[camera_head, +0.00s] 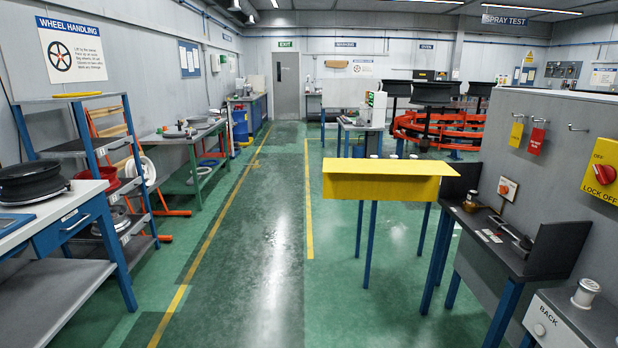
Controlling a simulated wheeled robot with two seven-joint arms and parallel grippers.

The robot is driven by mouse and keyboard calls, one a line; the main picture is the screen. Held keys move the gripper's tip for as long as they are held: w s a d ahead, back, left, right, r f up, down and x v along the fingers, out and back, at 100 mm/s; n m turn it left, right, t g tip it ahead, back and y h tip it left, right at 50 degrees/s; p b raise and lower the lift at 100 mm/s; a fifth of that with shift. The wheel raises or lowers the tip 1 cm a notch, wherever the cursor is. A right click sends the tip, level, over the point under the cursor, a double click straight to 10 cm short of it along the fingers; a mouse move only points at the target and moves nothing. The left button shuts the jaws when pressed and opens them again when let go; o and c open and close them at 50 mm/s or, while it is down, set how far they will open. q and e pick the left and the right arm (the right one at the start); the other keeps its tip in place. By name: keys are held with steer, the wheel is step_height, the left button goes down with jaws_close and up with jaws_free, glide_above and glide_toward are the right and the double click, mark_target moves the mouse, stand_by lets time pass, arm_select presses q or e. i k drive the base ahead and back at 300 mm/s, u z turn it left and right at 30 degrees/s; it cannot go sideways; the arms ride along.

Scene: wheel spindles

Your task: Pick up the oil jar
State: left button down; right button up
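A small amber-brown jar (470,203) stands at the left end of the dark workbench (515,262) on the right; it may be the oil jar, but it is too small to tell for sure. A silver-grey jar-like piece with a pale top (586,292) stands on the box marked BACK at the lower right; I cannot tell what it is. Neither of my grippers is in view, and nothing is touching these things.
A yellow-topped stand (387,183) is left of the dark bench. A grey partition (560,140) with hanging tags rises behind it. A white-topped bench with a black wheel (30,182) is at left. The green floor aisle (265,230) is clear.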

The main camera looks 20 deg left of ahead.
mark_target(473, 195)
steer(key=u, duration=0.95)
steer(key=i, duration=5.6)
steer(key=z, duration=2.9)
